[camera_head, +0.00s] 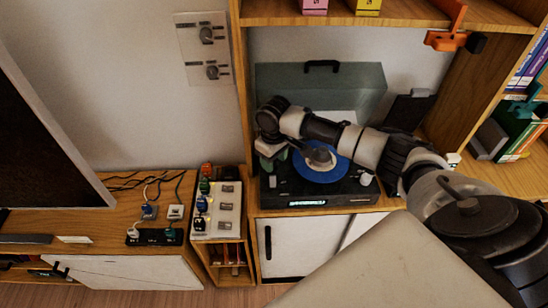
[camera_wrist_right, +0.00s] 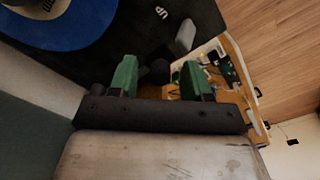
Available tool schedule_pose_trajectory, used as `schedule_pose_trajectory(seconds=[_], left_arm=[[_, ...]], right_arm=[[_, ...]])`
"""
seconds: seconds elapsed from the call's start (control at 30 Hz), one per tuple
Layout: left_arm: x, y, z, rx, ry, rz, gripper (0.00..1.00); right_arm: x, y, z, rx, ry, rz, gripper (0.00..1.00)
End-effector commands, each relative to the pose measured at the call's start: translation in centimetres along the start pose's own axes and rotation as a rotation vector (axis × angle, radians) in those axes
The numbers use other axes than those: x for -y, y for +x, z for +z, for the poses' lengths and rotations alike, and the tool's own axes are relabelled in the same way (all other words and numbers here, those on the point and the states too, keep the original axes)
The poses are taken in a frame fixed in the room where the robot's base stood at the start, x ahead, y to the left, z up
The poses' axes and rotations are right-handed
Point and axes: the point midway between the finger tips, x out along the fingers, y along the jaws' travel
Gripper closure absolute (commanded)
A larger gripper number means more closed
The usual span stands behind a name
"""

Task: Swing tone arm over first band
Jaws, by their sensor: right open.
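The black turntable (camera_head: 308,190) sits on a wooden shelf unit with a blue record (camera_head: 322,174) on it. The record also shows in the wrist view (camera_wrist_right: 62,28), at the upper left. My right arm reaches across from the right, over the turntable. My right gripper (camera_head: 271,167) is at the turntable's left side. In the wrist view its green fingers (camera_wrist_right: 157,78) are apart, with a dark knob-like part and a grey block (camera_wrist_right: 185,37) beyond them. I cannot tell whether either belongs to the tone arm; I cannot make it out in the head view. My left gripper is not in view.
A greenish lid (camera_head: 345,82) with a dark handle stands behind the turntable. A white switch panel (camera_head: 217,222) stands close on the left. An orange clamp (camera_head: 446,40) hangs on the shelf above right. Books (camera_head: 528,75) fill the right side.

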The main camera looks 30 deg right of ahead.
Motion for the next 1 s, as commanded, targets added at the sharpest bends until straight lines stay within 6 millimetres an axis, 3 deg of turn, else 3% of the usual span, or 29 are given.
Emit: schedule_pose_trajectory(seconds=[0.17, 0.5, 0.77, 1.0], left_arm=[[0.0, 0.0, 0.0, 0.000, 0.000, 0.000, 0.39], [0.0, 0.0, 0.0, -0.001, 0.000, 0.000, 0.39], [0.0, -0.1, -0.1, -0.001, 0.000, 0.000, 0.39], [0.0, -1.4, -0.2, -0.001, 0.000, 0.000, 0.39]], right_arm=[[0.0, 0.0, 0.0, 0.000, 0.000, 0.000, 0.51], [0.0, 0.0, 0.0, 0.000, 0.000, 0.000, 1.00], [-0.1, -0.1, 0.1, 0.001, -0.006, 0.000, 1.00], [-1.1, -0.3, 1.0, 0.003, -0.086, 0.000, 1.00]])
